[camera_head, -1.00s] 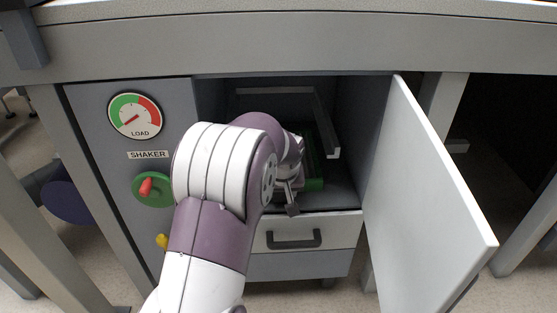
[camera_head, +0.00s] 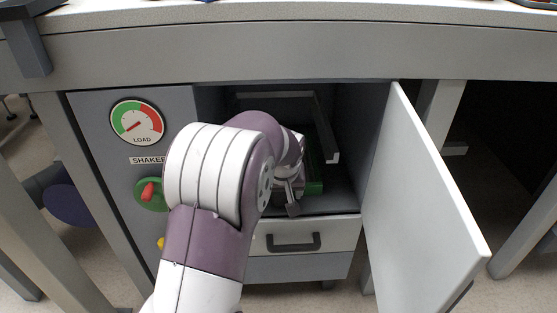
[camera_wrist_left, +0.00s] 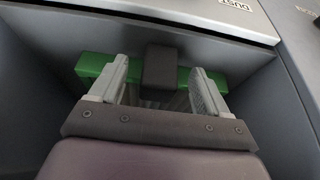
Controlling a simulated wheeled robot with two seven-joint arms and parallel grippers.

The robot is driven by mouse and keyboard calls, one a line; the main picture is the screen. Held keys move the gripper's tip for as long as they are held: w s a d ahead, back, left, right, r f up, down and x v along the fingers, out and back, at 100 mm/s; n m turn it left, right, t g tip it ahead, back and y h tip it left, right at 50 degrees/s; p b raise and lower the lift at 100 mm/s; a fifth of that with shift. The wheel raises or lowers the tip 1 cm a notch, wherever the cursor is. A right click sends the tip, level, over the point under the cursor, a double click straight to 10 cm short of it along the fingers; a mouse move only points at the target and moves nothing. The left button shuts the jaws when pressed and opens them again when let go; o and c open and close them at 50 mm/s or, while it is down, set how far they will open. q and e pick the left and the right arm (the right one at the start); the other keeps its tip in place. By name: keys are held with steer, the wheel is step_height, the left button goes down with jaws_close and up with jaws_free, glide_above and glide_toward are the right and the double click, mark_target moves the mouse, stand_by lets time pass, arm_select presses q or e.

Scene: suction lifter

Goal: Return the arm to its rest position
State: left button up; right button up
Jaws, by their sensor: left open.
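My left arm reaches from the bottom of the head view into the open cabinet compartment (camera_head: 345,180). My left gripper (camera_wrist_left: 159,68) is open in the left wrist view, with one light grey finger on each side of a dark block. That dark block (camera_wrist_left: 160,72) stands in front of a green bar (camera_wrist_left: 95,66). A green part (camera_head: 315,187) also shows inside the compartment in the head view. There my forearm and wrist hide much of the gripper. My right gripper is not in view.
The white cabinet door (camera_head: 425,200) stands open to the right of my arm. A drawer with a dark handle (camera_head: 293,242) is below the compartment. To the left are a load gauge (camera_head: 137,122) and a red knob (camera_head: 148,190). The tabletop edge (camera_head: 290,50) runs above.

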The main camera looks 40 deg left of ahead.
arm_select(q)
steer(key=p+v, duration=0.4)
steer(key=v, duration=0.6)
